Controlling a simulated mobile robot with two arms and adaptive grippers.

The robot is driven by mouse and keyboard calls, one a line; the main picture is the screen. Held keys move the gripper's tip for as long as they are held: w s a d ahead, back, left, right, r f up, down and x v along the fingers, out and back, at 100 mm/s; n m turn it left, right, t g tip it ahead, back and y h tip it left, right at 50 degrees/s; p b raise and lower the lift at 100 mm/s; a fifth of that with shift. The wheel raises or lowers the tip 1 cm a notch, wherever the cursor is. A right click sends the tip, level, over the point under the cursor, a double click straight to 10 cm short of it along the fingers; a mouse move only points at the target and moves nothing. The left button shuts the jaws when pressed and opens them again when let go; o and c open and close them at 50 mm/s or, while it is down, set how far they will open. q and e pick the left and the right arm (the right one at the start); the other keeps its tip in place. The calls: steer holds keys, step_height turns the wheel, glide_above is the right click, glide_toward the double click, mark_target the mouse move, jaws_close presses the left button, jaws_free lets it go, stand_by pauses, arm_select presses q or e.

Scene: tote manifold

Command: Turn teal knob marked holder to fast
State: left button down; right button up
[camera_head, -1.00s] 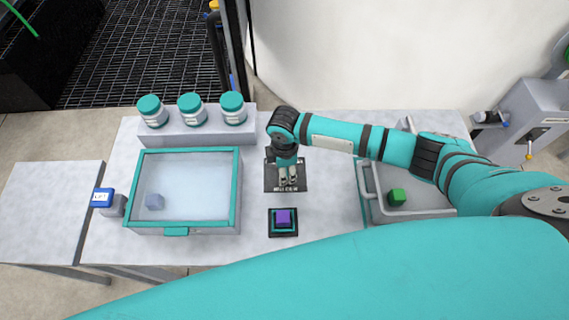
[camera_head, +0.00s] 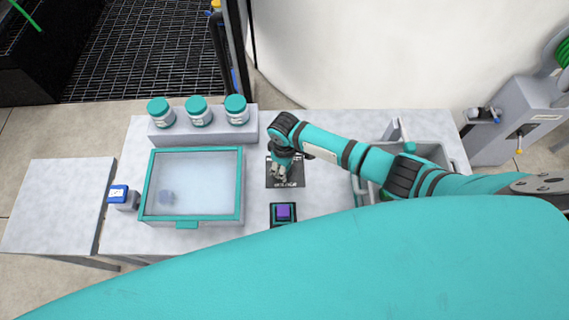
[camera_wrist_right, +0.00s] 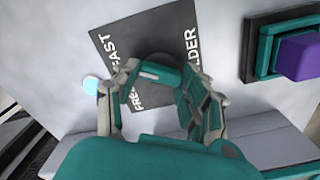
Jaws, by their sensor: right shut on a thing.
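The teal knob (camera_wrist_right: 160,74) carries a short white line and sits on a black plate (camera_wrist_right: 142,32) in the right wrist view. The plate shows the words FAST and, partly covered, FREE and HOLDER. My right gripper (camera_wrist_right: 158,82) is shut on the knob, one finger at each side. In the head view the plate (camera_head: 296,176) lies on the table, and my right gripper (camera_head: 279,173) covers the knob there. The white line lies nearly level in the wrist picture; I cannot tell exactly which word it faces. My left gripper is not in view.
A purple button on a dark base (camera_head: 283,213) stands just in front of the plate. A teal-framed clear box (camera_head: 240,190) is to the left, and several teal-lidded jars (camera_head: 197,112) stand behind it. A grey tote (camera_head: 437,150) lies under my right arm.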

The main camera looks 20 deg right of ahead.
steer(key=shift+m, duration=0.3)
steer(key=shift+r, duration=0.1)
steer(key=o, duration=1.2)
steer(key=shift+c, duration=0.2)
step_height(320, 180, up, 12)
